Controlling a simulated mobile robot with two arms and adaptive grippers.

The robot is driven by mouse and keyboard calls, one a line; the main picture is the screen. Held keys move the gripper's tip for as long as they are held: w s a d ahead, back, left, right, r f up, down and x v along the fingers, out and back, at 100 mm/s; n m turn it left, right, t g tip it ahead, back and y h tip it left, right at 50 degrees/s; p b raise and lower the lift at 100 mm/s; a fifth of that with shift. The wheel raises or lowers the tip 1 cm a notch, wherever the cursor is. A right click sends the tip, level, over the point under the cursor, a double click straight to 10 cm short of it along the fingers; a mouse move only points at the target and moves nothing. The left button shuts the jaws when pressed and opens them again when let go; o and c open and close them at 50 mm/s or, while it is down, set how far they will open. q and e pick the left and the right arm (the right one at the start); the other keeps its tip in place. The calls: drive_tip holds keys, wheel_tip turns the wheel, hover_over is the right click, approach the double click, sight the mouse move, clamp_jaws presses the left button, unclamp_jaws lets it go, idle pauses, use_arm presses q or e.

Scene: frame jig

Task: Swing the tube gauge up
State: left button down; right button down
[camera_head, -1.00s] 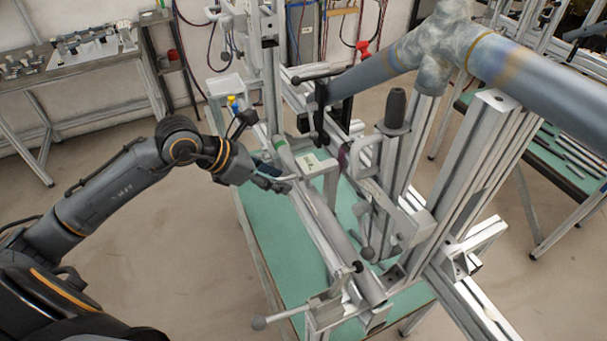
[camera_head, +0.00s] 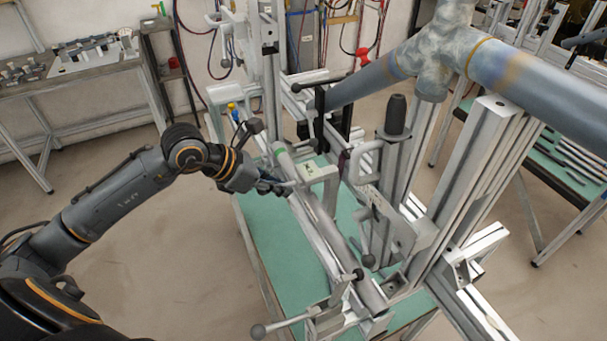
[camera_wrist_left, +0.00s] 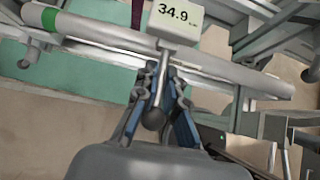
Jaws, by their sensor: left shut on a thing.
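The tube gauge (camera_head: 318,171) is a pale block at the grey tube (camera_head: 318,215), near the tube's far end. In the left wrist view the gauge (camera_wrist_left: 176,22) shows a display reading 34.9, and a thin handle with a dark ball end (camera_wrist_left: 153,118) sticks out from it. My left gripper (camera_head: 284,188) is beside the gauge, on its left. In the left wrist view the blue-padded fingers (camera_wrist_left: 164,92) are shut around the gauge's handle. The tube (camera_wrist_left: 215,70) runs behind them, with a green band at one end. My right gripper is out of view.
The tube lies along a metal jig over a green tabletop (camera_head: 262,235). Upright aluminium posts (camera_head: 470,165) and a thick blue-grey pipe frame (camera_head: 540,85) crowd the right side. A ball-ended clamp lever (camera_head: 258,331) sticks out at the front. The floor left of the table is open.

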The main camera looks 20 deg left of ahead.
sight(300, 175)
use_arm(q)
drive_tip(key=shift+w+d+r+p, duration=0.15)
drive_tip(key=shift+r+p, duration=0.1)
drive_tip(key=shift+r, duration=0.4)
drive_tip(key=shift+w+a+r+p, duration=0.1)
drive_tip(key=shift+r+p, duration=0.15)
drive_tip(key=shift+r, duration=0.5)
drive_tip(key=shift+w+d+r+p, duration=0.15)
drive_tip(key=shift+r+p, duration=0.25)
drive_tip(key=shift+r, duration=0.05)
drive_tip(key=shift+w+d+r+p, duration=0.1)
drive_tip(key=shift+r+p, duration=0.2)
drive_tip(key=shift+r, duration=0.25)
